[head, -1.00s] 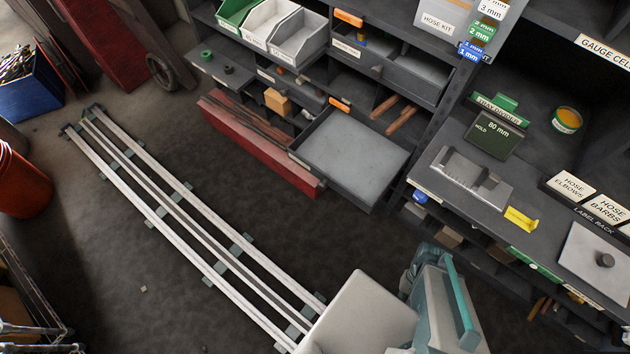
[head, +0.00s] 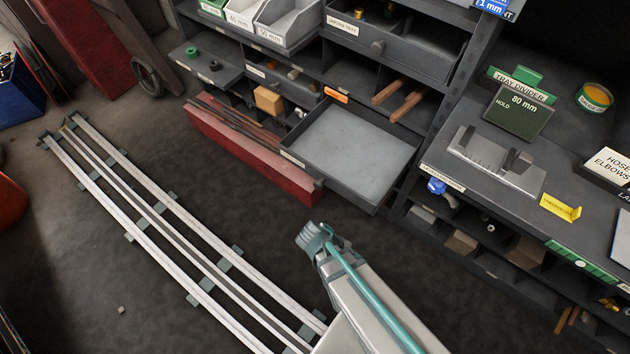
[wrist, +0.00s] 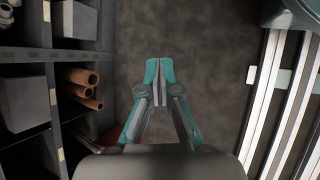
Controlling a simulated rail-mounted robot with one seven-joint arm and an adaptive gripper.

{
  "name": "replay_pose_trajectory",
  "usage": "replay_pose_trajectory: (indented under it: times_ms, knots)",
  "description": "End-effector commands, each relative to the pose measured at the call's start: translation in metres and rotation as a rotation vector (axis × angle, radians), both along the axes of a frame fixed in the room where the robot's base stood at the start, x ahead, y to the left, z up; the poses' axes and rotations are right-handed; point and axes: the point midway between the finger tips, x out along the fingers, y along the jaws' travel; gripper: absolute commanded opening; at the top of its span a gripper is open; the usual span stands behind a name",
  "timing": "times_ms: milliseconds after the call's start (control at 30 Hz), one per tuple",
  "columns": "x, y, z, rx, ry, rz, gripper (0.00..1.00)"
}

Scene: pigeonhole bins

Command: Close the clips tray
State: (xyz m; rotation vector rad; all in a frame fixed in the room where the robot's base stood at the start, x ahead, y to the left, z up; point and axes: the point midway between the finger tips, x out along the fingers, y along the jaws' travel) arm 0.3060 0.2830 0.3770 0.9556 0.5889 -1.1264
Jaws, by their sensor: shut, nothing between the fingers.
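A shallow grey tray (head: 352,150) is pulled out of the lower shelving in the head view, its flat inside bare. A small label (head: 293,158) sits on its edge, too small to read, so I cannot confirm that it is the clips tray. My gripper (wrist: 154,74) is shut and empty in the wrist view, with its teal fingertips together above bare floor. In the head view my arm reaches up from the bottom, in front of the tray and apart from it in the picture. I cannot make out the fingertips there.
Another labelled drawer (head: 392,50) stands out above the tray. A red beam (head: 250,150) lies along the shelf foot at the left. Rails (head: 165,235) run across the floor. Brown tubes (wrist: 84,88) lie in a pigeonhole left of my gripper. The floor before the tray is clear.

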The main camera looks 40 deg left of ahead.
Motion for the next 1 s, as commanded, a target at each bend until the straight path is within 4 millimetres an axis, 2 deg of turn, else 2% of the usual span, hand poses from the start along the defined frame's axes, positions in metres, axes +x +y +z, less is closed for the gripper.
replay_pose_trajectory:
  times_ms: [33, 67, 267, 467, 600, 733, 900, 1000]
  knots:
    - [-0.003, 0.021, -0.008, -0.018, -0.026, 0.089, 0.0]
    - [-0.004, 0.031, -0.007, -0.031, -0.042, 0.142, 0.0]
    - [-0.02, 0.106, 0.008, -0.14, -0.173, 0.494, 0.0]
    - [-0.045, 0.168, 0.038, -0.275, -0.318, 0.776, 0.0]
    - [-0.063, 0.206, 0.066, -0.399, -0.436, 0.939, 0.0]
    - [-0.068, 0.229, 0.103, -0.553, -0.54, 1.036, 0.0]
    - [-0.06, 0.238, 0.141, -0.785, -0.62, 1.091, 0.0]
    - [-0.06, 0.239, 0.154, -0.89, -0.627, 1.11, 0.0]
